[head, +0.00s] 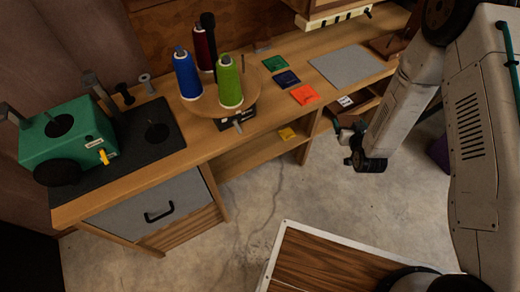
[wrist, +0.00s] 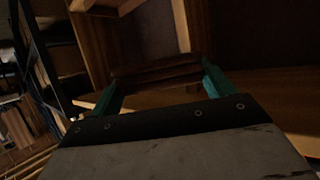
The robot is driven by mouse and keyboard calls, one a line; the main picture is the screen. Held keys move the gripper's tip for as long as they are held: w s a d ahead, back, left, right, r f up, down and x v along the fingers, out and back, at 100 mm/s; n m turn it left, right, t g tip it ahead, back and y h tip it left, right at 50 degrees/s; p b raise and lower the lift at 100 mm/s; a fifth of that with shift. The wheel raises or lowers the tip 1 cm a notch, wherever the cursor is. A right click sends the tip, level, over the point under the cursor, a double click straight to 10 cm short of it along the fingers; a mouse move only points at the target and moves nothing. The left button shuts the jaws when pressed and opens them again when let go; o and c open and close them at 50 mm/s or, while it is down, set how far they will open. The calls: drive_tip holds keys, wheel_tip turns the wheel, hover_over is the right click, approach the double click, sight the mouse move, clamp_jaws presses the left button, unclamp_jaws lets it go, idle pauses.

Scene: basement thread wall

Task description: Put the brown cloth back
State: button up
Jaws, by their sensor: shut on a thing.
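The brown cloth (wrist: 155,74) shows in the wrist view as a dark, folded, layered strip between the two green fingertips of my gripper (wrist: 162,88). My gripper is shut on it, one finger at each end. In the head view my gripper (head: 347,142) is low at the right, in front of the bench's open shelf bay. A small dark brown patch (head: 350,121) beside it there is probably the cloth. Much of the grip is hidden by the dark wrist.
Green, dark blue and orange cloths (head: 304,94) lie on the wooden bench beside a grey mat (head: 346,66). Thread cones (head: 230,82) stand on a round stand. A wood-topped surface (head: 335,262) is at the front.

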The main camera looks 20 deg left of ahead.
drive_tip(key=s+a+f+n+g+y, duration=0.1)
drive_tip(key=s+a+f+n+y, duration=0.1)
drive_tip(key=s+a+f, duration=0.5)
drive_tip(key=a+f+n+g+y, duration=0.1)
drive_tip(key=a+f+n+y, duration=0.1)
drive_tip(key=a+f, duration=0.65)
drive_tip(key=s+a+f+n+g+y, duration=0.2)
drive_tip(key=s+a+f, duration=0.2)
drive_tip(key=f, duration=0.7)
hover_over(258, 151)
drive_tip(key=shift+d+f, duration=0.15)
drive_tip(key=shift+f, duration=1.1)
drive_tip(key=shift+a+f, duration=0.2)
drive_tip(key=shift+f, duration=1.2)
drive_tip(key=shift+f, duration=0.2)
drive_tip(key=o, duration=1)
drive_tip(key=shift+c, duration=0.2)
drive_tip(key=shift+r, duration=0.1)
